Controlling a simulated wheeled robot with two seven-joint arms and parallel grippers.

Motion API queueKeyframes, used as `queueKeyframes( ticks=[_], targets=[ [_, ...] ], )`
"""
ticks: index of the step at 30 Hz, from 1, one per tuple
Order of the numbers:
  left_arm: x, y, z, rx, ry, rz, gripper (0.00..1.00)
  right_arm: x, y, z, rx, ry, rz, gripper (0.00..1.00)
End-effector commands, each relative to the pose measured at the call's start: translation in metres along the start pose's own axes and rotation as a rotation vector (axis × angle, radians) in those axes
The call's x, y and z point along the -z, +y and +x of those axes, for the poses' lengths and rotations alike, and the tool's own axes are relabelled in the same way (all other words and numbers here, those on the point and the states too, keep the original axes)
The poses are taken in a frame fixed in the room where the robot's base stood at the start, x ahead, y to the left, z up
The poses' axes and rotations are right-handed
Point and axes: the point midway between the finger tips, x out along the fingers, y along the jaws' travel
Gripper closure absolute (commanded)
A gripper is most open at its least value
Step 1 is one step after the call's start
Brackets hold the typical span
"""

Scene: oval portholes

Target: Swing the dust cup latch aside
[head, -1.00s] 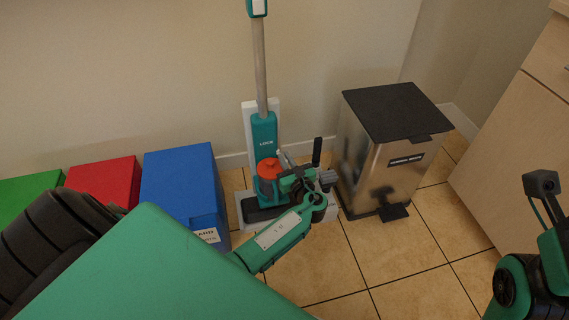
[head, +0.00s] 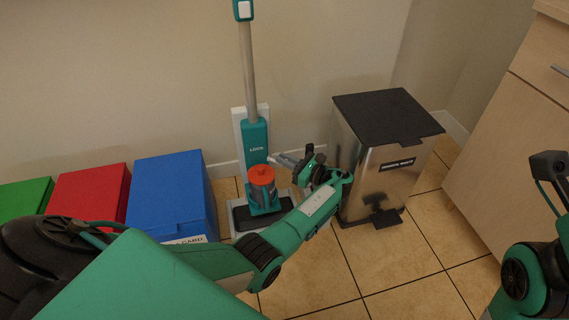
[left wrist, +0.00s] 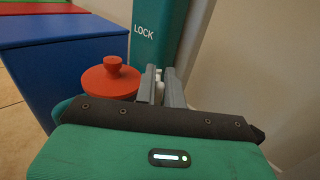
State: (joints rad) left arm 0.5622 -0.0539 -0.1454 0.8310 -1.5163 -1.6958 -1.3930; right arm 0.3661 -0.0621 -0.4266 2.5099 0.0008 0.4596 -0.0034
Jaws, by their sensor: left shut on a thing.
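The upright vacuum (head: 256,136) is teal with a grey pole and the word LOCK on its body. Its dust cup (head: 262,190) has a red knobbed lid and stands low on the body. The red lid (left wrist: 111,80) also shows in the left wrist view, left of my fingers. My left gripper (head: 277,160) is right of the dust cup, its fingers pointing left toward the vacuum body. In the left wrist view the gripper (left wrist: 160,86) is shut on a small pale piece, the latch (left wrist: 159,93), mostly hidden between the fingers. My right gripper is out of view.
A metal bin (head: 385,160) with a black lid and pedal stands right of the gripper. Blue (head: 170,190), red (head: 88,195) and green (head: 25,194) boxes stand at left. A wooden cabinet (head: 515,130) is at far right. Tiled floor (head: 395,270) is open in front.

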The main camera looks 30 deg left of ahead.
Motion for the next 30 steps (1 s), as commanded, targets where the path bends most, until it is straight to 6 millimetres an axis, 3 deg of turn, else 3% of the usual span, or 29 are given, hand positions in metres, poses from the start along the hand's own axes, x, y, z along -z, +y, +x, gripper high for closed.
queueKeyframes(
  ticks=[13, 15, 25, 30],
  targets=[
    [0.0, -0.001, 0.001, -0.014, 0.0, 0.001, 1.0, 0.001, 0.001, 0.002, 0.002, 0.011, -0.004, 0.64],
    [0.0, -0.001, 0.001, -0.014, 0.0, 0.001, 0.8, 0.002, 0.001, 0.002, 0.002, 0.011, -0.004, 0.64],
    [0.0, -0.001, -0.002, -0.012, 0.001, 0.001, 0.8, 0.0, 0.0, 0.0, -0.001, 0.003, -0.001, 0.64],
    [-0.002, -0.001, -0.023, -0.011, 0.003, 0.002, 0.8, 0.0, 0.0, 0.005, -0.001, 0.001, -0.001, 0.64]
  ],
)
